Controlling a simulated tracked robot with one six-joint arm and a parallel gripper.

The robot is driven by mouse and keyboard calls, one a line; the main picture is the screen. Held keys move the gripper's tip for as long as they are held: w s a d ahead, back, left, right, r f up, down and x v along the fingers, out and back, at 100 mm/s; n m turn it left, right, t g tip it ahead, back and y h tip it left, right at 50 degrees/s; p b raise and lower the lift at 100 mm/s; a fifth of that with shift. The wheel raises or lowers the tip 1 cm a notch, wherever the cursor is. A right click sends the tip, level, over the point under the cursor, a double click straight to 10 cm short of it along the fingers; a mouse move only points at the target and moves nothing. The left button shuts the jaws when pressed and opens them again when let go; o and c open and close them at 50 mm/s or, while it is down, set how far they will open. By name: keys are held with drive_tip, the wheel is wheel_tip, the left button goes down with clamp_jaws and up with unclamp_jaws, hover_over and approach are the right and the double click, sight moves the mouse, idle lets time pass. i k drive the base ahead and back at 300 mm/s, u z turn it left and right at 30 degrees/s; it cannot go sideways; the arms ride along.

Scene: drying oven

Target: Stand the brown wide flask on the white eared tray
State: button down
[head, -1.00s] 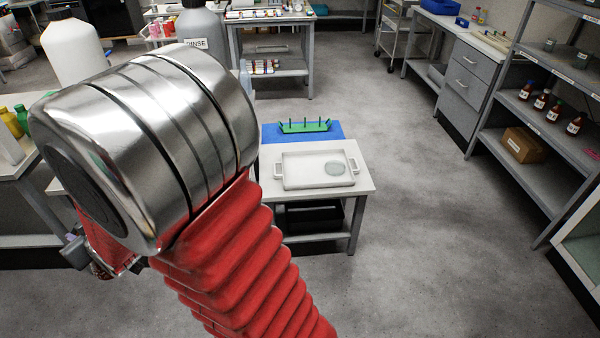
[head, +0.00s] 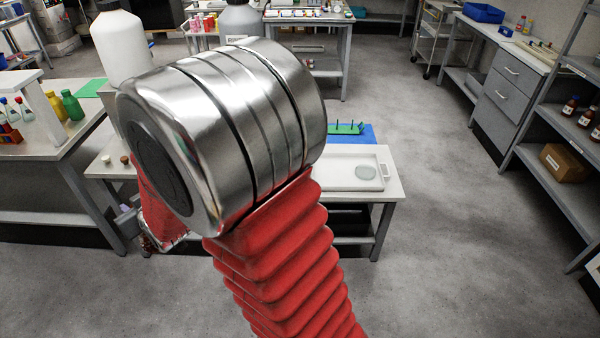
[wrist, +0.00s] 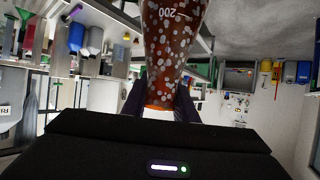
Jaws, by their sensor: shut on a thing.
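The brown wide flask (wrist: 170,45) shows in the wrist view, speckled with pale spots and marked 200, with a white part (wrist: 158,113) at its narrow end. My gripper (wrist: 160,98) is shut on its narrow end. That view is upside down, so the narrow end is up. The white eared tray (head: 340,181) lies on a small white table to the right of my arm. My arm covers its left part; its right ear shows. A pale grey round patch (head: 366,172) is on the tray's right half.
A green rack (head: 346,128) stands on a blue mat (head: 369,134) behind the tray. A large white bottle (head: 120,48) and a grey bottle (head: 240,20) stand behind my arm. A bench (head: 40,150) is at left, shelves (head: 560,130) at right. Floor right of the small table is clear.

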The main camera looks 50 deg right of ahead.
sight(331, 172)
drive_tip(key=u, duration=1.35)
drive_tip(key=i, duration=0.1)
drive_tip(key=z, duration=2.55)
drive_tip(key=i, duration=1.15)
